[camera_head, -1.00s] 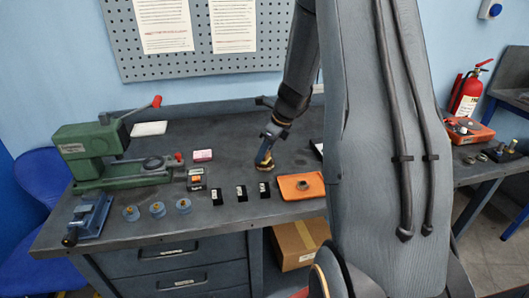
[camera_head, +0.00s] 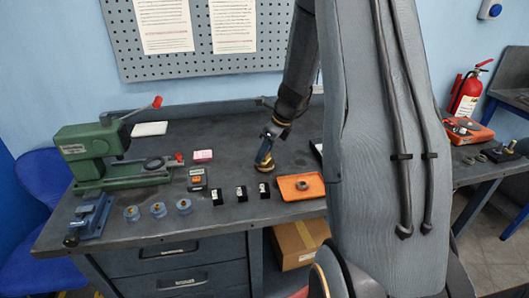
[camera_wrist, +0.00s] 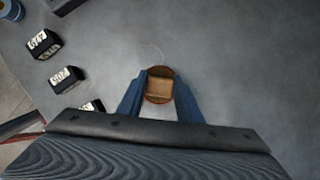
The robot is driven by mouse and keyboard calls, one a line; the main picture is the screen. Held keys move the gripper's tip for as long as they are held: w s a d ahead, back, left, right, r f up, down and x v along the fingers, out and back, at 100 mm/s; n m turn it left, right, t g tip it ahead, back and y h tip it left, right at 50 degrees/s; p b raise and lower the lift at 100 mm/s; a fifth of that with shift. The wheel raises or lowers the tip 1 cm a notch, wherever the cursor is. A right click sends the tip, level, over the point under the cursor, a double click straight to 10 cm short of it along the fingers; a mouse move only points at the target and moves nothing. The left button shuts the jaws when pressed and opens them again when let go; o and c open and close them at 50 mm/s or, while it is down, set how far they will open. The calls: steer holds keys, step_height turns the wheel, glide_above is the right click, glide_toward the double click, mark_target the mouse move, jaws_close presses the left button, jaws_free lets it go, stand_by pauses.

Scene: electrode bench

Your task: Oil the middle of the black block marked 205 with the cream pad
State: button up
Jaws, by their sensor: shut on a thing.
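The black block marked 205 (camera_wrist: 66,78) reads clearly in the wrist view. It is the middle one of three black blocks in a row, and shows as the middle block in the head view (camera_head: 241,193). My gripper (camera_wrist: 159,98) is shut on the pad (camera_wrist: 159,86), which shows a tan grip on a round brown base. In the head view my gripper (camera_head: 264,160) is behind the right-hand block, apart from all the blocks. The pad's underside is hidden.
Other black blocks stand left (camera_head: 217,197) and right (camera_head: 264,190) of block 205. Blue spools (camera_head: 157,209) stand further left. An orange tray (camera_head: 301,187) with a ring lies to the right. A green press (camera_head: 100,155) stands at the left. The bench behind the blocks is mostly clear.

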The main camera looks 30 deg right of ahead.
steer(key=shift+r+p, duration=3.25)
steer(key=shift+r, duration=0.2)
steer(key=shift+f, duration=0.1)
steer(key=shift+w+a, duration=0.15)
steer(key=a+f+n+g+b, duration=0.1)
steer(key=a+n+g+b, duration=0.1)
steer(key=a+n, duration=0.3)
steer(key=a+f+n+g+b, duration=0.1)
steer(key=a+n, duration=0.4)
steer(key=n, duration=0.5)
steer(key=a+f+n+g+b, duration=0.1)
steer(key=a+n+g+b, duration=0.3)
steer(key=a+n, duration=0.2)
steer(key=shift+s+f+n, duration=0.25)
steer(key=shift+n, duration=0.55)
steer(key=n, duration=0.2)
steer(key=n+g+h+b, duration=0.1)
steer(key=shift+s+a+r, duration=0.15)
steer(key=shift+s+a, duration=0.1)
steer(key=shift+a, duration=0.15)
steer(key=shift+s, duration=0.15)
